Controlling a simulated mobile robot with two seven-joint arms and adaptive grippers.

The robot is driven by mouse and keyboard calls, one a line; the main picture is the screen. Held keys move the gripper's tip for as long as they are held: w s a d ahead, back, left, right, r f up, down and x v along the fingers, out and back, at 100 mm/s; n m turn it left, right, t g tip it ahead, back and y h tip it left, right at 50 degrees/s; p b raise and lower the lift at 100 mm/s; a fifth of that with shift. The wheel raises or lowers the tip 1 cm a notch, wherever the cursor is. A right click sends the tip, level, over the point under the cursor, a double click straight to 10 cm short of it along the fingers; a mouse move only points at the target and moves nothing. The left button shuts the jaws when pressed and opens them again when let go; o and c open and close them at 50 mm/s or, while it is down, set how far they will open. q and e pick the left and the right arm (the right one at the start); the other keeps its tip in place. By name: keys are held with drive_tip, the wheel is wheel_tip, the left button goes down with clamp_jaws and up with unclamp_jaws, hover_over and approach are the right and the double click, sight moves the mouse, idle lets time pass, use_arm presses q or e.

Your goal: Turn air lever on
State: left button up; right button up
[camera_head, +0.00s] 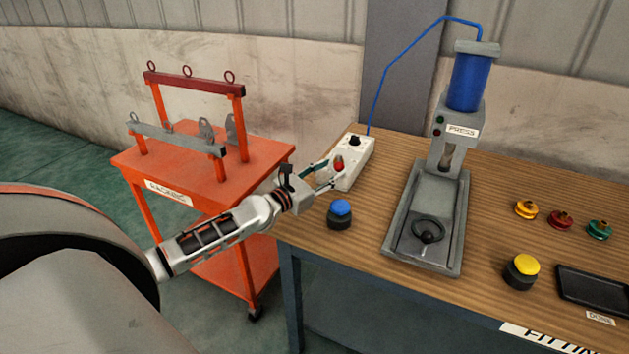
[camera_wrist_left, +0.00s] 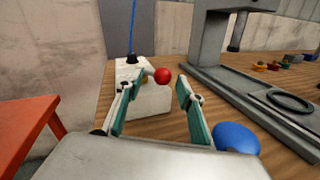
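The air lever's red ball knob (camera_head: 338,162) shows at the front of a white box (camera_head: 354,172) on the wooden bench. In the left wrist view the red knob (camera_wrist_left: 162,75) stands out from the white box (camera_wrist_left: 150,101). My left gripper (camera_head: 328,175) is at the near side of the box, close to the knob. In the left wrist view its two green-lined fingers (camera_wrist_left: 160,92) are spread apart, with the knob in the gap near their tips. I cannot tell whether either finger touches it. My right gripper is not in view.
A blue hose (camera_head: 407,49) runs from the box to the press (camera_head: 468,85). A blue button (camera_head: 341,210) stands just right of my left gripper. An orange trolley (camera_head: 180,172) with a rack is on the left. Coloured fittings and a yellow button (camera_head: 525,266) lie right.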

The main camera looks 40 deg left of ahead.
use_arm(q)
drive_tip(key=s+a, duration=0.1)
drive_tip(key=s, duration=0.7)
drive_tip(key=shift+s, duration=0.15)
